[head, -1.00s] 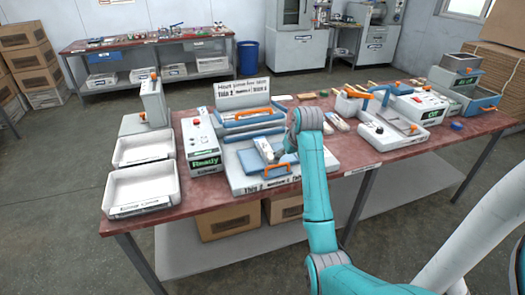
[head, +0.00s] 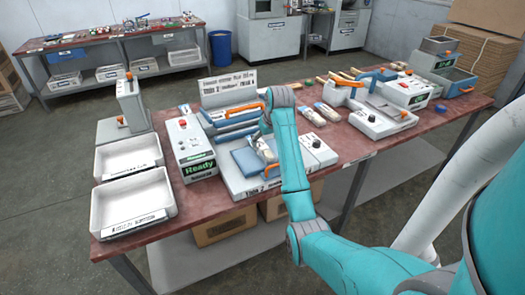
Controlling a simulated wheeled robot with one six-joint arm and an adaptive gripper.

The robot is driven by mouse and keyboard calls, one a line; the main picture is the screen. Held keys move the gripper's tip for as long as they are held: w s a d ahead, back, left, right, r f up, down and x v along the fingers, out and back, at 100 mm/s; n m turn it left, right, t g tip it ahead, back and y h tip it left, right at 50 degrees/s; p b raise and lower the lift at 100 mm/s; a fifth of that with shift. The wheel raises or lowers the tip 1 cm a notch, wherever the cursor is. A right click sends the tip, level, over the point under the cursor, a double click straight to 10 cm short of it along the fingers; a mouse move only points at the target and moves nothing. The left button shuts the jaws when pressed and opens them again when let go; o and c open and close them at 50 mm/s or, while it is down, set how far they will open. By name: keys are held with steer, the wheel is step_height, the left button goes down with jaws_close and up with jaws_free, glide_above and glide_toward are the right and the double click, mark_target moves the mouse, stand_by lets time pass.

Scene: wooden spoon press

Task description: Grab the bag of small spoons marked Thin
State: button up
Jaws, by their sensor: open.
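Two small clear bags with pale contents, a nearer one (head: 312,116) and a farther one (head: 328,112), lie on the table right of my arm. Their markings are too small to read, so I cannot tell which is Thin. Another pale item (head: 262,149) lies on the blue part of the press, left of my arm. My gripper (head: 266,128) points down over the back of the press, left of the two bags and apart from them. It is largely hidden by my teal arm; it looks open and empty.
A lettered sign (head: 227,85) stands behind blue trays (head: 228,121). A box reading Ready (head: 193,150) and two white bins (head: 128,155) stand left. The press (head: 240,185) has an orange handle. More machines (head: 380,118) crowd the right; wooden pieces lie at the back.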

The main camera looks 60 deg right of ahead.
mark_target(263, 147)
steer(key=shift+x, duration=2.8)
steer(key=c, duration=1.2)
steer(key=shift+o, duration=0.2)
